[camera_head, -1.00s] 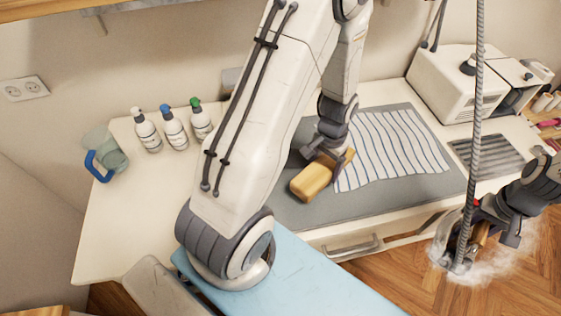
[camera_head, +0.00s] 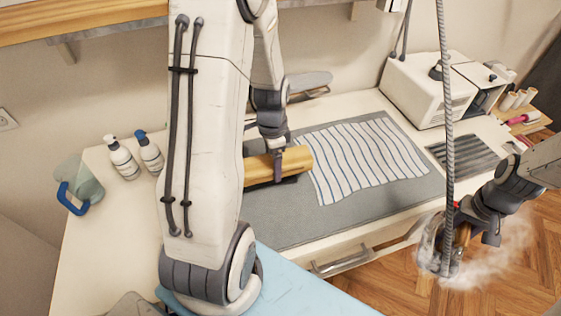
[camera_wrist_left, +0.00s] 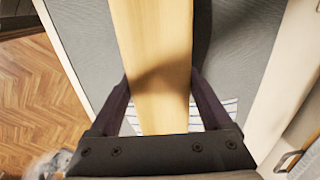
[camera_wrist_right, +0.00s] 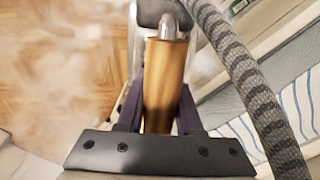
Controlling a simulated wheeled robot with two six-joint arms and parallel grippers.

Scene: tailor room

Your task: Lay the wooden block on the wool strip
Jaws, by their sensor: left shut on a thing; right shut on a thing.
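The wooden block (camera_head: 298,160) is a long, pale yellow bar. My left gripper (camera_head: 278,166) is shut on it near the left edge of a white cloth with blue stripes (camera_head: 365,158). The left wrist view shows the block (camera_wrist_left: 155,45) between both fingers, over the grey mat. I cannot tell for sure whether the striped cloth is the wool strip. A dark patch (camera_head: 272,184) shows under the block; it may be shadow or dark fabric. My right gripper (camera_wrist_right: 160,105) is shut on a brown wooden handle (camera_wrist_right: 163,75) of a steaming tool.
The grey mat (camera_head: 290,222) covers the middle of the white table. A grey hose (camera_head: 446,100) hangs at the right, with steam (camera_head: 490,255) around the tool. Bottles (camera_head: 123,160) and a blue-handled jug (camera_head: 82,185) stand left; a white box machine (camera_head: 415,92) stands back right.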

